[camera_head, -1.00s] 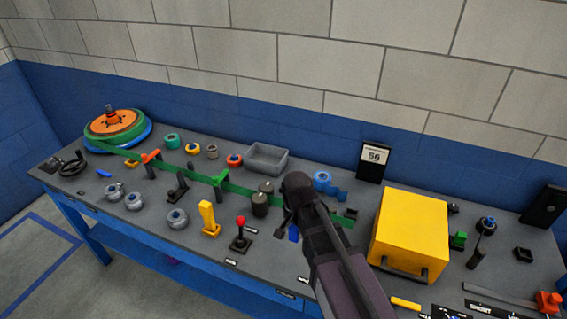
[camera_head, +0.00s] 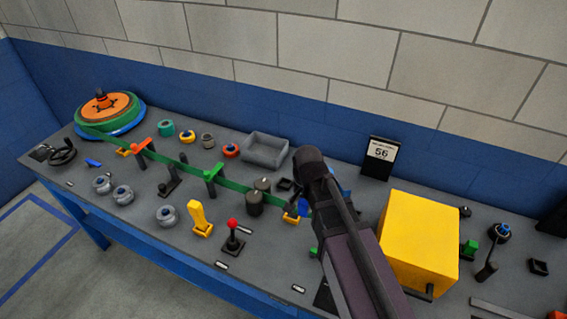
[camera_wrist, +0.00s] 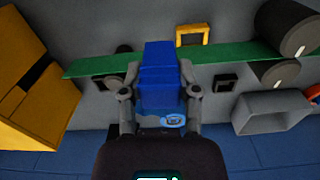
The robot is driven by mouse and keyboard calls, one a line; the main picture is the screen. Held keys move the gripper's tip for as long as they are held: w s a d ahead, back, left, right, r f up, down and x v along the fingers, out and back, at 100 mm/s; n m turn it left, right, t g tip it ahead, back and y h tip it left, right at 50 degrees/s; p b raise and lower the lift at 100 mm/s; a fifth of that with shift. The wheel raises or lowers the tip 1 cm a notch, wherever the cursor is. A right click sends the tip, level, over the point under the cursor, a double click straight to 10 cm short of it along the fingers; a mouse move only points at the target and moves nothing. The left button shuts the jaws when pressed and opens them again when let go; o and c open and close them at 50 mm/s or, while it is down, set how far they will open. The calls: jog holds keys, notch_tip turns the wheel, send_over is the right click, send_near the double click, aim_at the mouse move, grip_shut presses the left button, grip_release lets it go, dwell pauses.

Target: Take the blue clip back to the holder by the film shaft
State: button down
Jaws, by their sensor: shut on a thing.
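The blue clip (camera_wrist: 158,75) is between the fingers of my gripper (camera_wrist: 160,92) in the wrist view. My gripper is shut on it. The clip is in front of the green film strip (camera_wrist: 95,64) and covers part of it; its height above the strip is unclear. In the head view the clip (camera_head: 303,207) shows small beside my dark wrist, right of the black rollers (camera_head: 255,203). A yellow frame (camera_wrist: 193,34) stands beyond the strip, up and right of the clip; it also shows in the head view (camera_head: 291,219). I cannot tell which part is the holder.
A grey bin (camera_wrist: 272,113) and black rollers (camera_wrist: 286,27) are right of my gripper in the wrist view. A big yellow box (camera_head: 419,240) stands close to my arm. Small black square fittings (camera_wrist: 225,83) sit near the strip. A film reel (camera_head: 106,105) is far left.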

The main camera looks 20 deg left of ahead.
jog(key=shift+s+a, duration=0.1)
jog(key=shift+a, duration=0.05)
jog(key=shift+a, duration=0.1)
jog(key=w+a+f+b, duration=0.2)
jog(key=w+a, duration=0.3)
jog(key=w, duration=0.4)
jog(key=w+a+f+b, duration=0.2)
jog(key=w+a, duration=0.4)
jog(key=w, duration=0.3)
jog(key=shift+w+a+n, duration=0.15)
jog(key=shift+a+n, duration=0.1)
jog(key=shift+n, duration=0.15)
jog(key=shift+f, duration=0.1)
jog(key=shift+f+b, duration=1.4)
jog(key=shift+b, duration=0.15)
jog(key=shift+f+b, duration=1.05)
jog(key=shift+f, duration=0.05)
jog(key=shift+f+b, duration=0.7)
jog(key=shift+b, duration=0.05)
